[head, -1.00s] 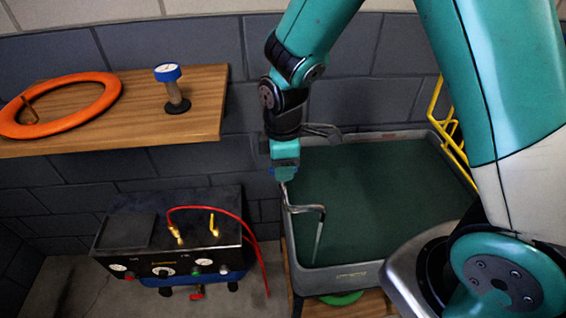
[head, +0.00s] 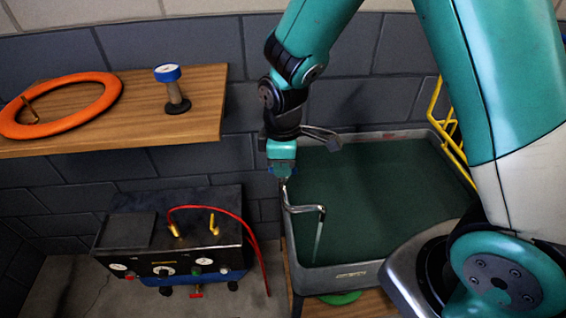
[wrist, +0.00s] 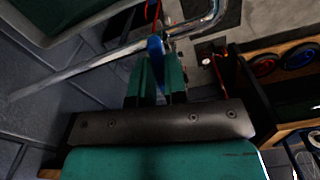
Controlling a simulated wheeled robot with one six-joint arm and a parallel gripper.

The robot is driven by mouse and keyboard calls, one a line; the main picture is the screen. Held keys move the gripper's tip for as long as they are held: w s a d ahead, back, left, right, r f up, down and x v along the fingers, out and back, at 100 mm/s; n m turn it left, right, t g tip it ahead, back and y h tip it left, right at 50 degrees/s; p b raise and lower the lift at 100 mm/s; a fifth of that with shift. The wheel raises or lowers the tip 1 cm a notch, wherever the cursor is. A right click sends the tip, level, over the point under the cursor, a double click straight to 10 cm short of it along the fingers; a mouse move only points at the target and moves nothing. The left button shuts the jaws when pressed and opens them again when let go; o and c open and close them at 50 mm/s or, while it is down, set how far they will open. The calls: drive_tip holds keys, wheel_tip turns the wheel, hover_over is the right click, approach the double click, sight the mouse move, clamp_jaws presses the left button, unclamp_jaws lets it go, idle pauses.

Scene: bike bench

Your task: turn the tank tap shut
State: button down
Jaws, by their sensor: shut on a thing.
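The tank (head: 350,277) is a grey rectangular tub filled with dark green water. A bent metal tap pipe (head: 321,222) stands at its left side and reaches over the water; it also shows in the wrist view (wrist: 190,30). My gripper (head: 281,173) is at the upper end of this pipe. In the wrist view, my gripper's fingers (wrist: 157,78) are closed around a blue tap handle (wrist: 155,48) beside the pipe. The fingers hide much of the handle, so its exact angle is hard to tell.
A wooden shelf (head: 110,133) at the left holds an orange ring (head: 66,124) and a blue-topped gauge (head: 168,75). Below it stands a black machine (head: 165,258) with a red hose (head: 258,255). A yellow rack (head: 446,122) is behind the tank's right side.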

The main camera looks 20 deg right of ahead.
drive_tip(key=m, duration=0.4)
drive_tip(key=shift+m, duration=0.3)
drive_tip(key=m, duration=0.3)
drive_tip(key=shift+m+p, duration=0.3)
drive_tip(key=shift+p, duration=0.1)
drive_tip(key=m, duration=0.4)
drive_tip(key=shift+w+m, duration=0.1)
drive_tip(key=shift+m, duration=1.7)
drive_tip(key=c, duration=1.2)
unclamp_jaws()
drive_tip(key=shift+o, duration=0.2)
wheel_tip(320, 180, up, 18)
drive_tip(key=shift+f+b, duration=0.25)
drive_tip(key=shift+b, duration=0.15)
